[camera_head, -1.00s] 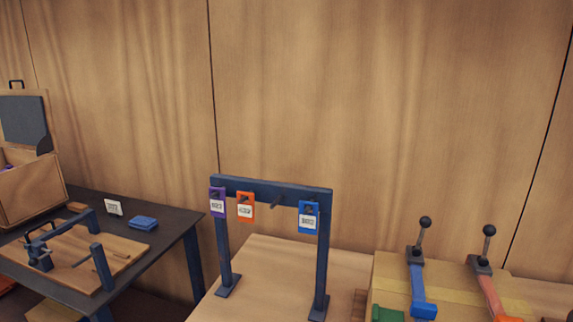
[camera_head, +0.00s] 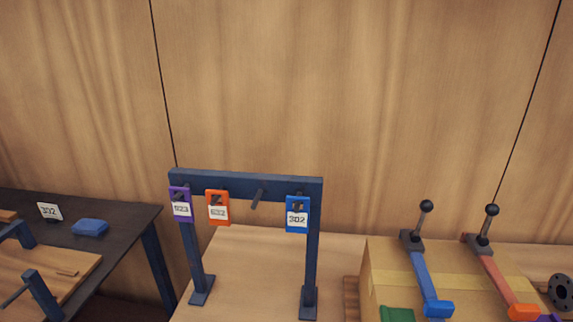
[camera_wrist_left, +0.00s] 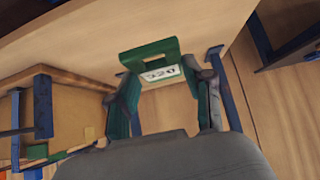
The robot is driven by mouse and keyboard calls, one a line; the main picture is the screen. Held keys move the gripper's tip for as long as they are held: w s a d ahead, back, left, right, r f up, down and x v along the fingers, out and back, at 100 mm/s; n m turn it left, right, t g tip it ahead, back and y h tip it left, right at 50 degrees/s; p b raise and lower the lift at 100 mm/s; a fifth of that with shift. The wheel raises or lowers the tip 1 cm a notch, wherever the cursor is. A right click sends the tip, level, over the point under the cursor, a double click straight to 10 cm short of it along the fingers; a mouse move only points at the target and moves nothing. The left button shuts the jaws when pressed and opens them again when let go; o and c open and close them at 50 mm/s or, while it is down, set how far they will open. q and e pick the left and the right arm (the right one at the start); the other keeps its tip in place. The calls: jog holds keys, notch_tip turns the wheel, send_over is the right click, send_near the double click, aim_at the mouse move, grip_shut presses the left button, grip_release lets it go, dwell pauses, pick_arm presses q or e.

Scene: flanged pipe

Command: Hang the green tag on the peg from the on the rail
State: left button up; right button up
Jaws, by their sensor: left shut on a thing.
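The green tag (camera_wrist_left: 147,54) with a white number label is between the fingers of my left gripper (camera_wrist_left: 166,80) in the left wrist view. The gripper is shut on it. The dark blue rail (camera_head: 245,184) stands on two posts in the head view. Purple (camera_head: 180,203), orange (camera_head: 218,208) and blue (camera_head: 297,213) tags hang on its pegs. A bare peg (camera_head: 257,199) sticks out between the orange and blue tags. Neither gripper shows in the head view.
A green block (camera_head: 397,314) is at the lower edge. A dark table (camera_head: 115,222) stands at left. The tabletop between the rail's posts is clear.

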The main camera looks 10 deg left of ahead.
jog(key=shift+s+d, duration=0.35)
